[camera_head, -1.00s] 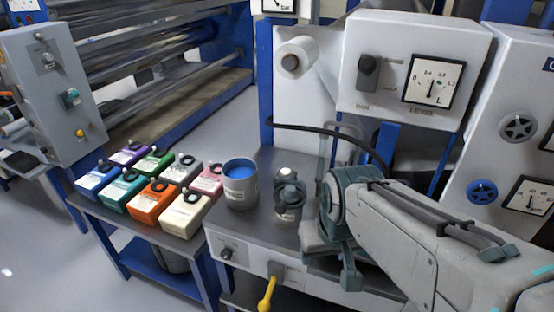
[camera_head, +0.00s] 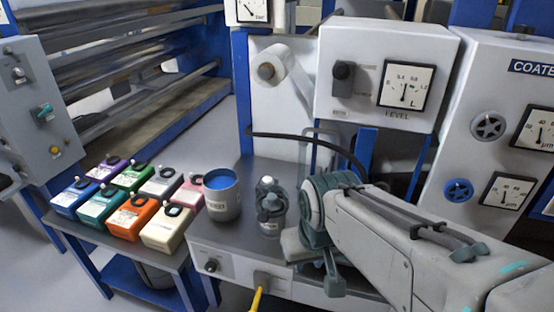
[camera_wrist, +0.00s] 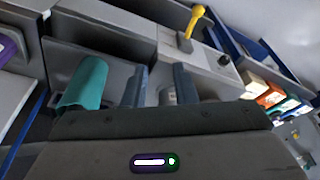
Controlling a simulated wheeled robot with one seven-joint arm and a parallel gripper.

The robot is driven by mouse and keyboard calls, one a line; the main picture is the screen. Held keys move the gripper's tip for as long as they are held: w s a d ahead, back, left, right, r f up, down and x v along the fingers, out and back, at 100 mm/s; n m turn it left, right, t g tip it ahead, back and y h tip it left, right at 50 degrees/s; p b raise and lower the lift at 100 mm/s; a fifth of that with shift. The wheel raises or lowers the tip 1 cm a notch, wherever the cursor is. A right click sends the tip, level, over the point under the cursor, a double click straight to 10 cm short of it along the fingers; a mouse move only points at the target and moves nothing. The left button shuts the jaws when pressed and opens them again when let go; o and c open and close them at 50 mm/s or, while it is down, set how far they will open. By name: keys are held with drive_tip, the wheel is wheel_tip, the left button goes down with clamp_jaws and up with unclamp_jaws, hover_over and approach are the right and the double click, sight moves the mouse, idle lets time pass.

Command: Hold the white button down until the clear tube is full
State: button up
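I cannot make out a white button for certain in either view. A faint, clear-looking upright shape (camera_head: 310,152) stands behind the black hose; I cannot tell if it is the tube or how full it is. A LEVEL dial (camera_head: 405,86) hangs above it, its needle near upright. My arm reaches in from the right over the bench front, its end partly hidden by its own links. In the wrist view, the fingers of my gripper (camera_wrist: 160,76) stand apart, with nothing clearly held. Beyond them is the bench's front panel with a knob (camera_wrist: 223,60).
A yellow lever (camera_head: 257,299) sticks out of the bench front; it also shows in the wrist view (camera_wrist: 193,20). A can of blue liquid (camera_head: 222,200) stands on the bench. Several coloured containers, one orange (camera_head: 131,218), fill a side table. A black hose (camera_head: 300,138) crosses behind my arm.

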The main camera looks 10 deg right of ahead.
clamp_jaws()
idle(1.4)
